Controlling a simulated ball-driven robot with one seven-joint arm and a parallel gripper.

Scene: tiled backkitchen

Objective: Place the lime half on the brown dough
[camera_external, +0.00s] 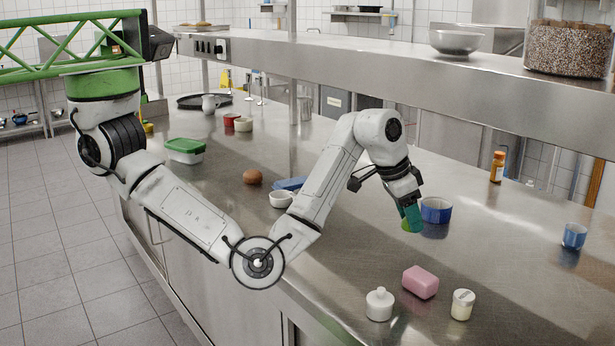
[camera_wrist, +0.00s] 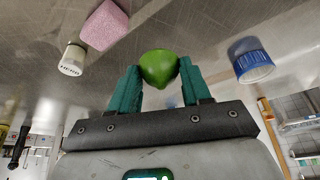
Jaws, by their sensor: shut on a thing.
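The green lime half (camera_external: 409,226) is held between the teal fingertips of my gripper (camera_external: 411,214), at the middle right of the outside view. In the wrist view the lime half (camera_wrist: 158,69) sits between both fingers, its rounded side showing. My gripper (camera_wrist: 159,80) is shut on it. Whether the lime touches the counter is hard to tell. The brown dough (camera_external: 252,177) is a small round lump on the steel counter, well to the left of my gripper and farther back. Nothing rests on the dough. It is not visible in the wrist view.
A white bowl (camera_external: 281,199) and a blue item (camera_external: 290,184) lie near the dough. A shelf (camera_external: 450,75) runs behind.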

